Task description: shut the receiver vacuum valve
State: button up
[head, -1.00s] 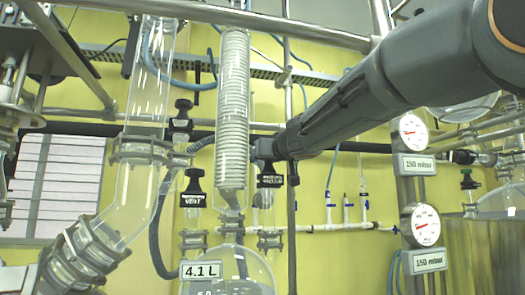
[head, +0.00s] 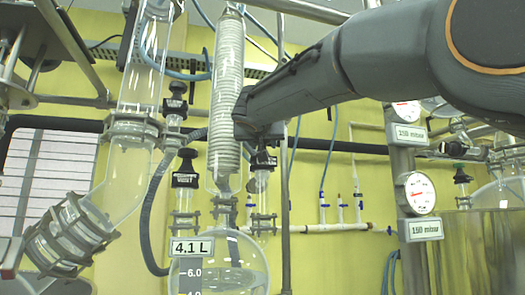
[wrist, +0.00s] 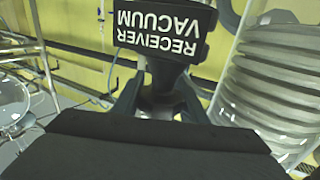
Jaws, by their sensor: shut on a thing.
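The receiver vacuum valve has a black knob with a white-lettered tag (wrist: 163,32), which appears upside down in the wrist view. In the head view the knob (head: 262,162) tops a clear glass stem beside the coil condenser, above the round receiver flask (head: 225,268). My gripper (wrist: 160,97) is shut on the valve, with one dark finger on each side of it below the tag. In the head view my gripper (head: 257,133) reaches the valve from above right, and its fingers are hard to make out.
The glass coil condenser (head: 228,100) stands close left of my gripper, and its coils (wrist: 275,90) fill the right of the wrist view. Another black-capped valve (head: 185,172) stands left of it. A vertical metal rod and pressure gauges (head: 419,192) are to the right.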

dwell(0.4)
jog(key=o, duration=0.8)
jog(key=shift+s, duration=0.1)
jog(key=shift+s+a+b, duration=0.2)
jog(key=shift+s+b, duration=0.6)
jog(key=shift+s, duration=1.15)
jog(key=shift+s+a+b, duration=0.15)
jog(key=shift+s+b, duration=0.6)
jog(key=shift+s, duration=1.15)
